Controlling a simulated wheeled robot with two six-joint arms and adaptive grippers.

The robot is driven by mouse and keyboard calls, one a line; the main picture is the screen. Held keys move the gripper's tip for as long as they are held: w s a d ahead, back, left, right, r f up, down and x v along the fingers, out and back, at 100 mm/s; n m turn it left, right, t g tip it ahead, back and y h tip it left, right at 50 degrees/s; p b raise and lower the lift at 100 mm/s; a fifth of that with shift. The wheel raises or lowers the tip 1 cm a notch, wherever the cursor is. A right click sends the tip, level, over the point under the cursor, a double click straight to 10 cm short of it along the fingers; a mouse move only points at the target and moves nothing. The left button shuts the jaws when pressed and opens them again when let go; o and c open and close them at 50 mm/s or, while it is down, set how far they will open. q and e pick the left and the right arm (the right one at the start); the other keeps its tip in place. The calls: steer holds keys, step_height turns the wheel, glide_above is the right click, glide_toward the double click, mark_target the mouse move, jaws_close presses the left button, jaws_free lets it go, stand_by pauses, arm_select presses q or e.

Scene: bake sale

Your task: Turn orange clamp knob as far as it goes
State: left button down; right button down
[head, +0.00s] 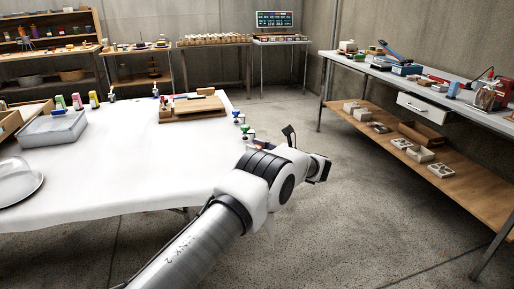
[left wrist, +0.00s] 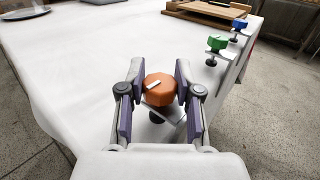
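The orange clamp knob (left wrist: 159,90) shows in the left wrist view, at the edge of the white-covered table. It is faceted, with a pale mark on top and a light metal clamp part under it. My left gripper (left wrist: 160,67) has one finger on each side of the knob. The fingers are spread, with what look like narrow gaps to the knob; contact is hard to judge. In the head view my left arm hides the orange knob and most of the gripper. My right gripper is not in view.
A green knob (left wrist: 217,43) and a blue knob (left wrist: 239,25) sit farther along the same table edge. A wooden board (head: 194,107) lies near the far corner. The nearby tabletop is clear. A workbench (head: 420,87) stands right, across open floor.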

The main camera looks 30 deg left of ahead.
arm_select(q)
steer(key=shift+r+m+t, duration=0.1)
steer(key=shift+m+t, duration=0.2)
steer(key=shift+t, duration=0.2)
steer(key=shift+t+p, duration=0.3)
steer(key=shift+p, duration=0.05)
steer(key=shift+m+t, duration=0.8)
steer(key=shift+t, duration=0.1)
steer(key=shift+m+t+h, duration=0.6)
steer(key=shift+m+t, duration=0.2)
steer(key=shift+t, duration=0.4)
steer(key=shift+a+f+m+t+h, duration=0.1)
steer(key=shift+f+m+t+h, duration=0.2)
steer(key=shift+m+t, duration=0.3)
steer(key=m+t+h+b, duration=0.3)
steer(key=t+h+b, duration=0.1)
steer(key=b, duration=0.1)
steer(key=m+t+h+b, duration=0.4)
steer(key=b, duration=0.1)
steer(key=shift+s+f+m+t+h+b, duration=0.1)
steer(key=shift+m+t+h+b, duration=0.2)
steer(key=shift+t+h, duration=0.1)
steer(key=m+h+b, duration=0.1)
steer(key=m+t+h+b, duration=0.1)
steer(key=h, duration=0.1)
steer(key=shift+r+h, duration=0.2)
steer(key=shift+h, duration=0.1)
steer(key=shift+r+m+h+b, duration=0.15)
steer(key=shift+m+h+b, duration=0.15)
steer(key=shift+m+h, duration=0.35)
